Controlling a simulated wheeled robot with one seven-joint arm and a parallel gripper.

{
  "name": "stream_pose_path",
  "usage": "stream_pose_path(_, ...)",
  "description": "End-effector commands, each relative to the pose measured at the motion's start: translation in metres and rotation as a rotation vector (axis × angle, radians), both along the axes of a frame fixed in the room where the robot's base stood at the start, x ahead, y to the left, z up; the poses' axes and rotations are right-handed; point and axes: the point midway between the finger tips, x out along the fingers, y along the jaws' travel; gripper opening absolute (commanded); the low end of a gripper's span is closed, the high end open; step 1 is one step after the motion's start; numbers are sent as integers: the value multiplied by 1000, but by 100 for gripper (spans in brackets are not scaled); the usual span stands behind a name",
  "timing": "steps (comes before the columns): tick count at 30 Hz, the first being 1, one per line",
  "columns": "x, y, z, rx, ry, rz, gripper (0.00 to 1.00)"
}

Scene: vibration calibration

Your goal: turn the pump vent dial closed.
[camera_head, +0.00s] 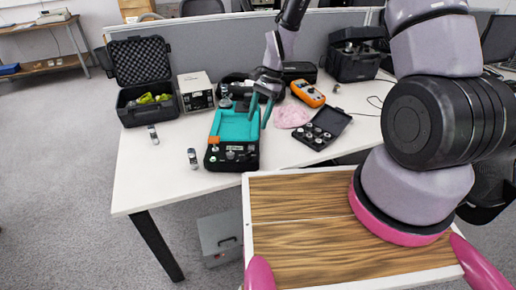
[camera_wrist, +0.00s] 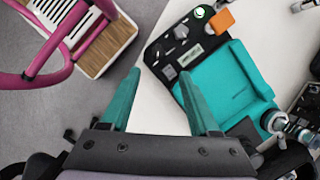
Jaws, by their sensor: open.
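A black instrument case with a teal upper tray (camera_head: 232,126) sits on the white table, its black control panel (camera_head: 222,165) toward me. In the wrist view, the teal tray (camera_wrist: 240,85) and the panel (camera_wrist: 180,55) show with a green-lit round part (camera_wrist: 199,12) and an orange block (camera_wrist: 222,20). Silver-and-teal round fittings (camera_wrist: 273,121) lie beyond the tray. I cannot tell which part is the pump vent dial or how it is turned. My gripper (camera_head: 259,120) is open and empty above the tray's right side; its teal fingers also show in the wrist view (camera_wrist: 159,76).
An open black case (camera_head: 145,92), a white box (camera_head: 196,91), an orange meter (camera_head: 308,93), a pink cloth (camera_head: 290,116) and an open adapter case (camera_head: 320,130) stand around it. The table's front left (camera_head: 150,185) is clear.

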Motion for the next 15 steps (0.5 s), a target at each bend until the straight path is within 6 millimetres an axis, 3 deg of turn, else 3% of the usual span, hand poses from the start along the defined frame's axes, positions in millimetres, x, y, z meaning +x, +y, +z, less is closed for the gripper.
stream_pose_path(8,-9,11,-30,1,34,-14,62)
stream_pose_path(15,-20,23,-71,1,34,-14,62)
